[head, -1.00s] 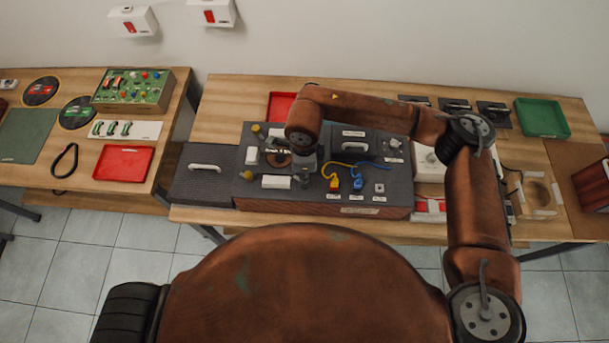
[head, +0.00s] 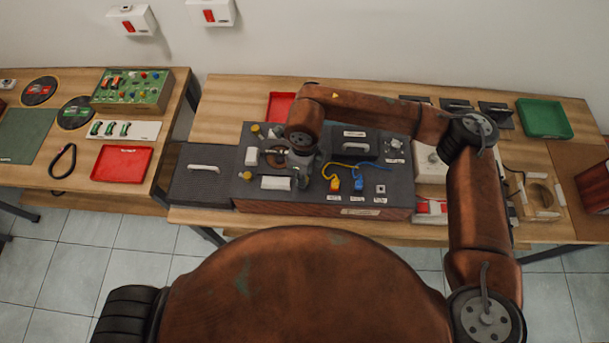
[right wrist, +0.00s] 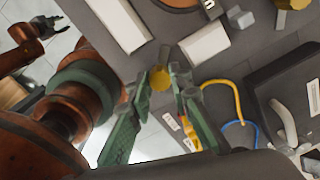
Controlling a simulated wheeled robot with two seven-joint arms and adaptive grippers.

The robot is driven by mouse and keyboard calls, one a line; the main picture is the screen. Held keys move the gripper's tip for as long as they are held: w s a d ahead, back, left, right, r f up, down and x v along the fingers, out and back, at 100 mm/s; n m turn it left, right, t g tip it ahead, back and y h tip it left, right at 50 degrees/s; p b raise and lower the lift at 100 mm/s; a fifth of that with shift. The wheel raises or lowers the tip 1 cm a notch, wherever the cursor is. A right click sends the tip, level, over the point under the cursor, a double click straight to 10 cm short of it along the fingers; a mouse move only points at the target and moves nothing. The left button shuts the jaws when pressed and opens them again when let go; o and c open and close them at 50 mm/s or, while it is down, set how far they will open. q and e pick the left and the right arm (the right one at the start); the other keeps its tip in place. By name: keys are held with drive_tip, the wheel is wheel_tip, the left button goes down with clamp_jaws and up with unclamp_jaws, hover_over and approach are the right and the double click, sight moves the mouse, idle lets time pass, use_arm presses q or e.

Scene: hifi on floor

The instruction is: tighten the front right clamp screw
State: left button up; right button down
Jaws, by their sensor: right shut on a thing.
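The yellow clamp screw (right wrist: 160,78) is at the front right of the clamp fixture. It shows between the fingertips of my right gripper (right wrist: 168,80) in the right wrist view, and the gripper is shut on it. In the head view my right gripper (head: 302,178) points down over the board (head: 223,187) and hides this screw. Other yellow screws show at the front left (head: 245,175) and back left (head: 255,128). A white block (head: 275,183) lies beside the gripper. My left gripper (right wrist: 48,25) hangs away from the board, its fingers apart, seen only in the right wrist view.
A yellow plug (head: 334,185) and a blue plug (head: 358,185) with looping cables lie just right of the gripper. A black box with a handle (head: 355,144) stands behind them. A dark plate with a handle (head: 204,168) adjoins the board on the left.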

drive_tip(key=c, duration=1.8)
unclamp_jaws()
drive_tip(key=shift+o, duration=0.2)
wheel_tip(320, 180, up, 12)
drive_tip(key=shift+r, duration=0.1)
